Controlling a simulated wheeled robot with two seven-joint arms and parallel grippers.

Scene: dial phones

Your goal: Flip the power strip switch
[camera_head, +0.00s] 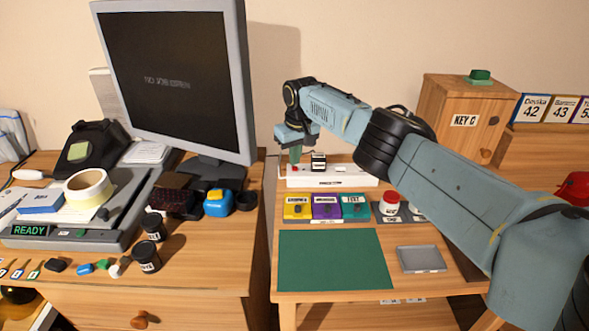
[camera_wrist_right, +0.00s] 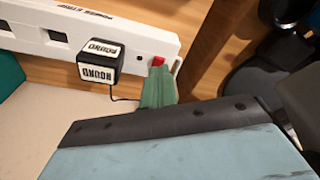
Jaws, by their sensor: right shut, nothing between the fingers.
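The white power strip (camera_head: 345,176) lies along the back of the right-hand table, and it also shows in the right wrist view (camera_wrist_right: 35,30). Its red switch (camera_wrist_right: 157,61) is at one end, the left end in the head view (camera_head: 294,168). A black and white plug marked HOUND (camera_wrist_right: 100,62) sits on the strip beside the switch. My right gripper (camera_head: 295,153) is shut and empty, with its green fingertips (camera_wrist_right: 157,84) right at the red switch. Whether they touch it I cannot tell. My left gripper is not in view.
Yellow, purple and teal boxes (camera_head: 326,206) stand in front of the strip, with a red-lidded jar (camera_head: 391,200) to their right. A green mat (camera_head: 333,260) and a grey tray (camera_head: 421,259) lie nearer. A monitor (camera_head: 172,75) stands left, a KEY C cabinet (camera_head: 460,100) right.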

